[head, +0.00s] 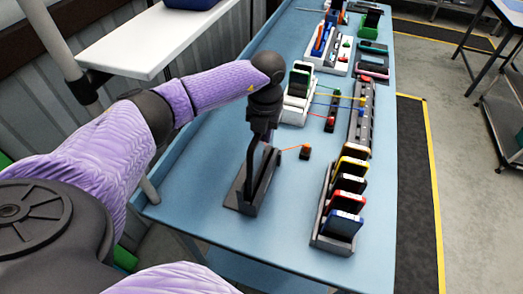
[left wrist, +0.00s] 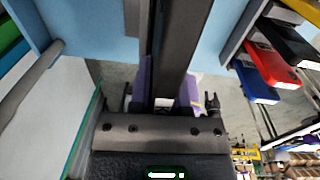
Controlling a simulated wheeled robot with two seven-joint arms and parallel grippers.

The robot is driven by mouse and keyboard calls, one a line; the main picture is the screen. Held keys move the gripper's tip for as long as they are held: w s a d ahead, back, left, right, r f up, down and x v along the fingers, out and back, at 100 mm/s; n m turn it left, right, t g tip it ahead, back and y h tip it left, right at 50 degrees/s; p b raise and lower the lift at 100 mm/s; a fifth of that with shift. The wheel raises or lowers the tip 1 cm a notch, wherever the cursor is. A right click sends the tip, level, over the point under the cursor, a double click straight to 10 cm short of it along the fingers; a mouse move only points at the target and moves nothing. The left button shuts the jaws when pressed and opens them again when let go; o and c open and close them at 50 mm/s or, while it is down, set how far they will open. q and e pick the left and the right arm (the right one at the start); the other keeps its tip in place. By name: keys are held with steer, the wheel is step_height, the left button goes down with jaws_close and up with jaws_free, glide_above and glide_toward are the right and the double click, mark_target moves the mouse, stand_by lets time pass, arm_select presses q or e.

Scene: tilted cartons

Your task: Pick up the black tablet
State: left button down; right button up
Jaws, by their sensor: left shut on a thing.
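The black tablet (head: 264,175) is a thin dark slab seen nearly edge-on at the near left part of the blue table. It stands tilted in or just over a dark stand (head: 239,196); I cannot tell whether it still touches it. My left gripper (head: 258,142) comes down from above and is shut on the tablet's upper part. In the left wrist view the dark slab (left wrist: 181,45) runs up from the gripper's palm, and the fingertips are hard to make out. My right gripper is not in view.
A black rack of coloured cartons (head: 345,202) stands to the right on the blue table (head: 290,232). A small dark block with an orange cable (head: 305,152) lies between. More racks (head: 298,95) stand farther back. A white shelf (head: 150,40) is at the upper left.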

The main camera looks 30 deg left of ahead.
arm_select(q)
steer(key=shift+r, duration=0.1)
step_height(320, 180, up, 5)
steer(key=shift+w+d+r, duration=0.1)
steer(key=shift+r, duration=0.05)
steer(key=shift+d+r, duration=0.15)
steer(key=shift+r, duration=0.65)
steer(key=w+d+b, duration=0.2)
steer(key=w+d, duration=0.1)
steer(key=d, duration=1)
steer(key=shift+w+d+b, duration=0.15)
steer(key=shift+d+b, duration=0.1)
steer(key=shift+b, duration=0.15)
steer(key=shift+r+p, duration=0.6)
steer(key=shift+r, duration=0.1)
step_height(320, 180, up, 8)
steer(key=p, duration=0.6)
steer(key=shift+f, duration=0.25)
